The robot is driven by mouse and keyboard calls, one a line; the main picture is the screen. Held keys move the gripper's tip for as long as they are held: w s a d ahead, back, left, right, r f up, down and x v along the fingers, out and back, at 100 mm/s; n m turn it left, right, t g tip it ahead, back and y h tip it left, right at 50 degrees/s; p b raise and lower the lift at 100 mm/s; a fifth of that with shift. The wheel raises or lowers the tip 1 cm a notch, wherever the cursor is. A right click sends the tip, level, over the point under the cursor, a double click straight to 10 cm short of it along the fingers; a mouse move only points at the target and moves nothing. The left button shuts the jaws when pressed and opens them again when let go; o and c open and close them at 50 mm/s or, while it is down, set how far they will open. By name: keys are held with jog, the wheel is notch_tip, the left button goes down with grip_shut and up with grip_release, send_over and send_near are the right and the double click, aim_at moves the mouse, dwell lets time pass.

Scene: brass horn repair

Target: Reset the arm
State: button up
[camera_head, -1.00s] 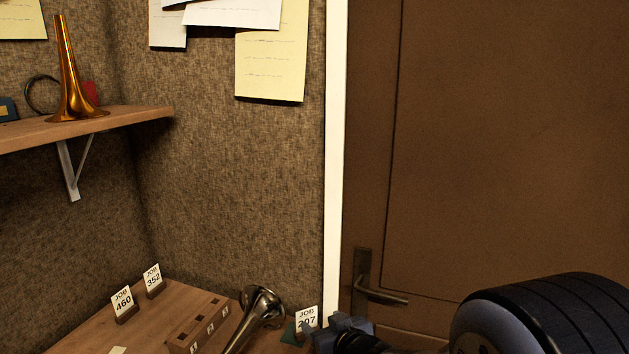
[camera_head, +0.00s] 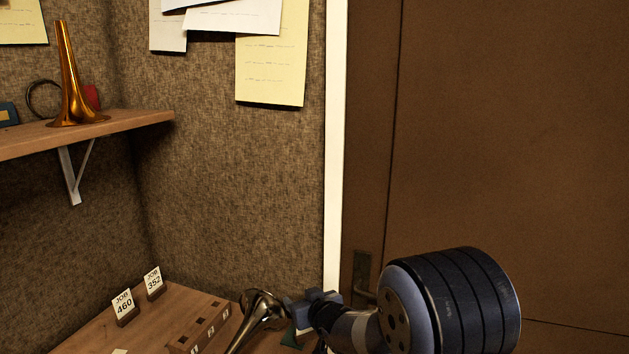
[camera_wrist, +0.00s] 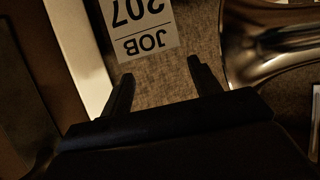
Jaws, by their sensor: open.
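My gripper (camera_wrist: 158,80) is open in the wrist view, with its two dark fingers apart and nothing between them. In the head view my gripper (camera_head: 312,298) is at the bottom centre, at the right end of the bench, and partly covers the job 207 area. The job 207 card (camera_wrist: 140,22) shows upside down in the wrist view, just beyond the fingertips. A silver horn bell (camera_head: 262,306) stands just left of the gripper in the head view, and a shiny metal flare (camera_wrist: 270,45) shows at the right of the wrist view.
The bench (camera_head: 160,315) holds a job 460 card (camera_head: 123,304), a job 352 card (camera_head: 153,281) and a numbered wooden block (camera_head: 203,328). A shelf (camera_head: 130,121) at the left bears a brass bell (camera_head: 72,85). A brown door (camera_head: 500,150) fills the right side.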

notch_tip(320, 180, up, 7)
jog(key=p, duration=0.2)
notch_tip(320, 180, down, 6)
jog(key=s+d, duration=0.1)
jog(key=d, duration=0.1)
jog(key=shift+d+b, duration=0.35)
jog(key=shift+b, duration=0.05)
jog(key=shift+s+d+r, duration=0.15)
